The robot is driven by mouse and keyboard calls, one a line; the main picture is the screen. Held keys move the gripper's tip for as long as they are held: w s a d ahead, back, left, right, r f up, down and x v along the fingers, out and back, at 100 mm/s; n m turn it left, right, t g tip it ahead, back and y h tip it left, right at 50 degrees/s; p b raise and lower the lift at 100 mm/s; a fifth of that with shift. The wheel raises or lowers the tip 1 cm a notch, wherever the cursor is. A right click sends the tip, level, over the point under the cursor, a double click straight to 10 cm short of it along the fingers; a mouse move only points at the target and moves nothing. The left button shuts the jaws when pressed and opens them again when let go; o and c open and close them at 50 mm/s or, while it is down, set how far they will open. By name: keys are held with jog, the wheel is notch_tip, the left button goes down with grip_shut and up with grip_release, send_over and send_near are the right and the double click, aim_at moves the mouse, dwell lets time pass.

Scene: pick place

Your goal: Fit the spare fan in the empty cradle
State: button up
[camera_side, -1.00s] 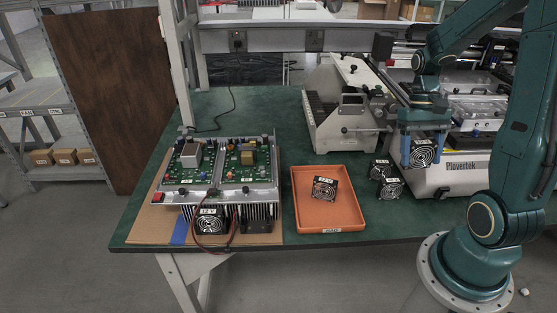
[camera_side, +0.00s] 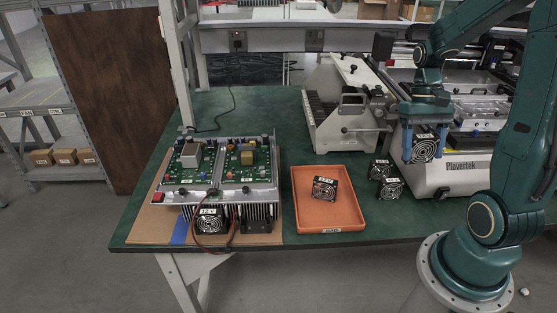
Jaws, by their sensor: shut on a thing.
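My gripper (camera_side: 422,136) has blue fingers and is shut on a black fan (camera_side: 425,149) with a round pale guard, held upright above the table at the right. The heatsink unit (camera_side: 262,195) with green circuit boards stands at the left. One fan (camera_side: 211,221) is mounted on its front left, with red and black wires beside it. To the right of that fan is a dark cradle (camera_side: 257,219) with no fan visible in it. Fine detail inside this cradle is too small to tell.
An orange tray (camera_side: 345,221) right of the unit holds a tilted fan (camera_side: 324,189). Two more fans (camera_side: 380,169) (camera_side: 390,188) stand on the green table between the tray and a white machine (camera_side: 450,180). A grey fixture (camera_side: 335,130) stands behind.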

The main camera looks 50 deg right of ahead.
jog(key=shift+r, duration=1.45)
jog(key=shift+w, duration=0.15)
jog(key=shift+w+f, duration=0.15)
jog(key=shift+w, duration=0.1)
jog(key=w+a+f+n+g+h, duration=0.1)
jog(key=w+a+f+n, duration=0.15)
jog(key=w, duration=0.35)
jog(key=w+a+f+n, duration=0.2)
jog(key=w+f, duration=0.2)
jog(key=w, duration=0.3)
jog(key=w+a+f+n+h, duration=0.1)
jog(key=w+a+f+n, duration=0.1)
jog(key=w+a+f, duration=0.2)
jog(key=w+a+f+n+h, duration=0.1)
jog(key=w+a+f, duration=0.3)
jog(key=a, duration=0.4)
jog(key=shift+w+n, duration=0.25)
jog(key=shift+n, duration=0.2)
jog(key=shift+w+a+f, duration=0.1)
jog(key=shift+a, duration=0.05)
